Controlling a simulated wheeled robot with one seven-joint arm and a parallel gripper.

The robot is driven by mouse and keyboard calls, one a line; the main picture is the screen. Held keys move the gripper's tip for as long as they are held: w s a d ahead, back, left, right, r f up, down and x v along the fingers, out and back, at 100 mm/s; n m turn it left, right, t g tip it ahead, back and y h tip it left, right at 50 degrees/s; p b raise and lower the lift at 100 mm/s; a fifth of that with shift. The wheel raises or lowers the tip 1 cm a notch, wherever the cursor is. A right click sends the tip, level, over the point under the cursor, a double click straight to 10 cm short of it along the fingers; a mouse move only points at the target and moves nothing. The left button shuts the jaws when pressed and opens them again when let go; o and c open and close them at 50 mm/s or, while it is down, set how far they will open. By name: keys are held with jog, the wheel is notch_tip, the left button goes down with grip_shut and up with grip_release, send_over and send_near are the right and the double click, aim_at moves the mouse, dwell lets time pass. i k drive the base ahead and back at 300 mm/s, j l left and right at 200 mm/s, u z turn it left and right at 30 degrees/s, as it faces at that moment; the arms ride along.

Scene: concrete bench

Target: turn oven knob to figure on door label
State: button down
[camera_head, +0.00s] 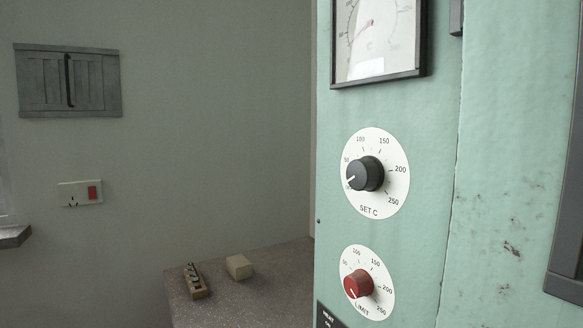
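The oven's pale green front panel (425,200) fills the right half of the view. A black SET C knob (368,173) sits on a white dial (391,196) marked from 50 to 250. Its white pointer line points to the lower left, at the low end of the scale below 50. No door label is readable here. My gripper is not in view.
A square gauge (376,40) is above the knobs. A dark frame (566,240) edges the far right. On the speckled bench (240,295) lie a small wooden block with dark pieces (195,281) and a cream block (239,267). A wall socket (80,193) and grey vent (68,82) are at left.

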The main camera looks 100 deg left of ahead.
aim_at(366, 173)
jog(key=k+u, duration=0.1)
jog(key=u, duration=1.7)
jog(key=j+u, duration=0.15)
jog(key=k+j, duration=0.05)
jog(key=j, duration=0.05)
